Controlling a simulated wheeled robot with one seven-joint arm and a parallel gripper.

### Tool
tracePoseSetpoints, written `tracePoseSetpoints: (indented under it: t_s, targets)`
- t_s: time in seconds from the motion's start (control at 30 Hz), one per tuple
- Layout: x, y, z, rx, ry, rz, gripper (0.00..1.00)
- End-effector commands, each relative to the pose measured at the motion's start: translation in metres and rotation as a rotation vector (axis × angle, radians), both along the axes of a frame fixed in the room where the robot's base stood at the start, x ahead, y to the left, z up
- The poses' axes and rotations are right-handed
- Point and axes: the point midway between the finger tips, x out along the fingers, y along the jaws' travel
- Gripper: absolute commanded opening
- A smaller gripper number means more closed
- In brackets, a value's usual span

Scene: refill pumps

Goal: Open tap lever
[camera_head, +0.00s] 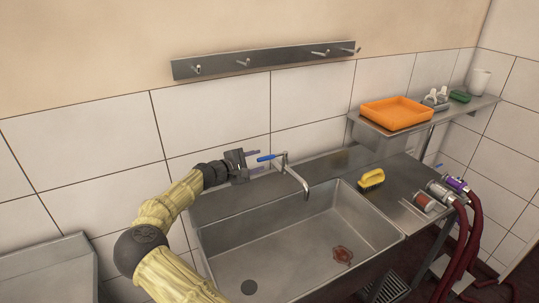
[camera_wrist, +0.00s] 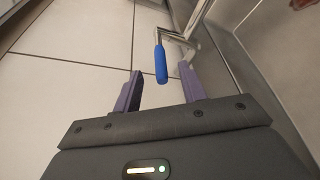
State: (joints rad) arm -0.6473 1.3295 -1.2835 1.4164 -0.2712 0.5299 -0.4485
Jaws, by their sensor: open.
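The tap (camera_head: 290,172) is a metal spout that rises at the back of the sink and bends down over the basin. Its blue lever (camera_head: 267,157) points left towards my gripper (camera_head: 254,161). In the wrist view the blue lever (camera_wrist: 160,62) lies ahead of and between my gripper's purple fingers (camera_wrist: 160,88), its end near the level of the fingertips. The fingers are apart and do not appear to touch the lever. The metal tap body (camera_wrist: 188,38) shows beyond it.
The steel sink (camera_head: 215,241) is below, with a reddish object (camera_head: 342,255) in it. An orange tray (camera_head: 396,112) stands on the shelf. A hook rail (camera_head: 265,60) is on the wall above.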

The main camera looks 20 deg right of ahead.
Motion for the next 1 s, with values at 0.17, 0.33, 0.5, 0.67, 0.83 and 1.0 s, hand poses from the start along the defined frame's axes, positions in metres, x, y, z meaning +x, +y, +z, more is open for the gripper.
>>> tracePoseSetpoints:
  t_s: [0.17,0.33,0.5,0.67,0.83,1.0]
  targets:
    - [0.010,-0.031,-0.004,-0.001,0.001,-0.003,0.41]
    - [0.018,-0.054,-0.010,-0.001,0.001,-0.002,0.41]
    - [0.022,-0.064,-0.014,0.000,0.001,0.000,0.41]
    - [0.022,-0.065,-0.015,0.001,0.000,0.001,0.41]
    - [0.022,-0.065,-0.015,0.000,0.000,0.000,0.28]
    - [0.022,-0.065,-0.015,0.001,0.000,-0.001,0.00]
